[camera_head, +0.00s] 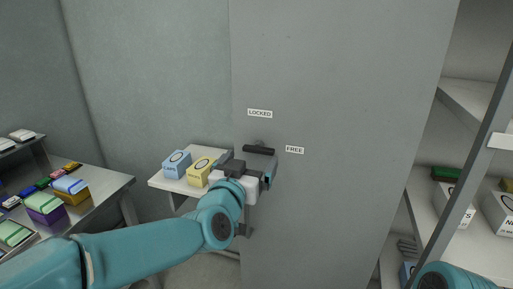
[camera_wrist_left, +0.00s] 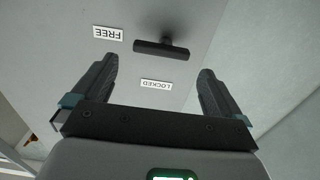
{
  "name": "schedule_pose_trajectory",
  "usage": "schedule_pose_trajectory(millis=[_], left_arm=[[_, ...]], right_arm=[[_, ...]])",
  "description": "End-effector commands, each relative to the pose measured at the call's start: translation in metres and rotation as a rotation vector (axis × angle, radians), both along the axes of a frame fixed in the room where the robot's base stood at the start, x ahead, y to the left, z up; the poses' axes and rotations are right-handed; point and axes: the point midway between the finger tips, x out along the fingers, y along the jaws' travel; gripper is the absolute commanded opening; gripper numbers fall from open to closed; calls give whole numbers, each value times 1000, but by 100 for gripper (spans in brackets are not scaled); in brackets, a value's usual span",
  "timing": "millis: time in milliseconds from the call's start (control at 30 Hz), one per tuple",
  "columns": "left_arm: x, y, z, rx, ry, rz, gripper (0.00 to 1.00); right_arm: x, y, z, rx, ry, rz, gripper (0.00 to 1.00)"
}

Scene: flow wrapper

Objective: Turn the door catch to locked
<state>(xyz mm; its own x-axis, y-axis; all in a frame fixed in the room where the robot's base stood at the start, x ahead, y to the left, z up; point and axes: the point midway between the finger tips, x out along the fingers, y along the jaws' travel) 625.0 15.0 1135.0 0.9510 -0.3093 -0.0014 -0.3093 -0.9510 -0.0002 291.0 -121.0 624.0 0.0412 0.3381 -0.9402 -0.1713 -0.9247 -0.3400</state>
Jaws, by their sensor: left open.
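The door catch (camera_head: 259,150) is a dark bar on a short stem, mounted on the grey door (camera_head: 335,60). Its bar lies roughly level, below the LOCKED label (camera_head: 260,113) and left of the FREE label (camera_head: 295,150). My left gripper (camera_head: 250,160) is open and empty just in front of and below the catch. In the left wrist view the catch (camera_wrist_left: 160,48) shows beyond the open fingers (camera_wrist_left: 155,74), apart from them, with both labels upside down. My right gripper is out of view.
A small table (camera_head: 160,182) with a blue box (camera_head: 177,164) and a yellow box (camera_head: 199,172) stands left of the door. A bench with coloured packs (camera_head: 44,202) is at far left. Shelves with boxes (camera_head: 455,205) are at right.

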Motion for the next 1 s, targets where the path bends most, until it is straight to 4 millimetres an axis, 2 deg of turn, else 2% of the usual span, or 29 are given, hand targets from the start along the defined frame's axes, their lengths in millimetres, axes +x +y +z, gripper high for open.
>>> schedule_pose_trajectory(millis=[100,300,667,767,800,833,1000], left_arm=[[25,-7,1,1,1,1,100],[49,-14,0,0,1,0,100],[55,-16,0,0,0,0,100],[55,-16,0,1,0,0,71],[55,-16,0,1,0,0,58],[55,-16,0,1,0,0,54],[54,-16,-1,-4,1,0,55]], right_arm=[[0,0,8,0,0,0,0],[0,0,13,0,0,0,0],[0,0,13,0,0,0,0],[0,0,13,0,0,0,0],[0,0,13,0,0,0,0],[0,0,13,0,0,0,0],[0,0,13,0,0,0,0]])
